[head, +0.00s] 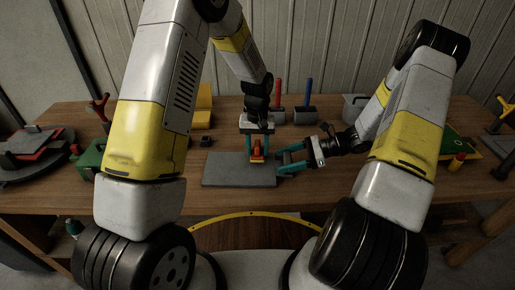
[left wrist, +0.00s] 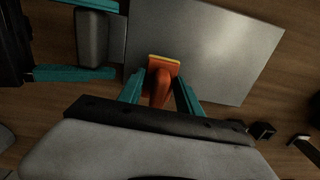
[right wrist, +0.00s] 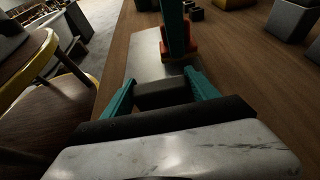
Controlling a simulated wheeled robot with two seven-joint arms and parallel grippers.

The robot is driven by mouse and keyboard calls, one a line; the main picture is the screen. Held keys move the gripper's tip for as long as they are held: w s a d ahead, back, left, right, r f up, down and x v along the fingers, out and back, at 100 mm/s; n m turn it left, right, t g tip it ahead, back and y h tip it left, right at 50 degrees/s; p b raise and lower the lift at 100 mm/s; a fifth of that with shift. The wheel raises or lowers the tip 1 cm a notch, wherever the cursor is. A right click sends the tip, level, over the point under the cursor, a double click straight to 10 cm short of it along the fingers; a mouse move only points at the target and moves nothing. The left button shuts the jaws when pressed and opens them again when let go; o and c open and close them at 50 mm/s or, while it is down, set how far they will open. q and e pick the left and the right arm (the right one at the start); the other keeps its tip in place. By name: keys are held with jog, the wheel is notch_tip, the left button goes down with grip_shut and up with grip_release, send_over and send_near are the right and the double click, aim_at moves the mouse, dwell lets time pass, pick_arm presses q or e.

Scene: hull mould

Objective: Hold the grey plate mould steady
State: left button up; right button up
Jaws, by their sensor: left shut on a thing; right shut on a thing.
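The grey plate mould (head: 222,172) lies flat on the wooden table in front of me; it also shows in the left wrist view (left wrist: 205,45) and the right wrist view (right wrist: 147,52). My right gripper (head: 286,161) is shut on the grey block-shaped grip (left wrist: 93,35) at the plate's right end, which also shows between its fingers in the right wrist view (right wrist: 163,94). My left gripper (head: 257,148) is shut on an orange tool (left wrist: 160,90) with a yellow edge. It holds the tool at the plate; I cannot tell whether the tool touches the surface.
Grey blocks with a red handle (head: 278,114) and a blue handle (head: 304,114) stand behind the plate. A yellow object (head: 202,117) and small dark blocks (head: 206,141) sit back left. A grey bin (head: 354,106) stands back right, a green object (head: 89,156) at left.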

pick_arm(q)
jog(key=shift+f, duration=0.8)
dwell(0.6)
jog(key=shift+w+a+r, duration=0.1)
jog(key=shift+w+a, duration=0.05)
jog(key=shift+a, duration=3.9)
jog(key=shift+w+a, duration=0.15)
jog(key=shift+a, duration=3.9)
jog(key=shift+s, duration=2)
jog(key=shift+s+d, duration=0.2)
jog(key=shift+d, duration=3.85)
jog(key=shift+s+d, duration=0.2)
jog(key=shift+d, duration=3.8)
jog(key=shift+s, duration=2.05)
jog(key=shift+a, duration=0.15)
jog(key=shift+w+a, duration=0.2)
jog(key=shift+a, duration=2)
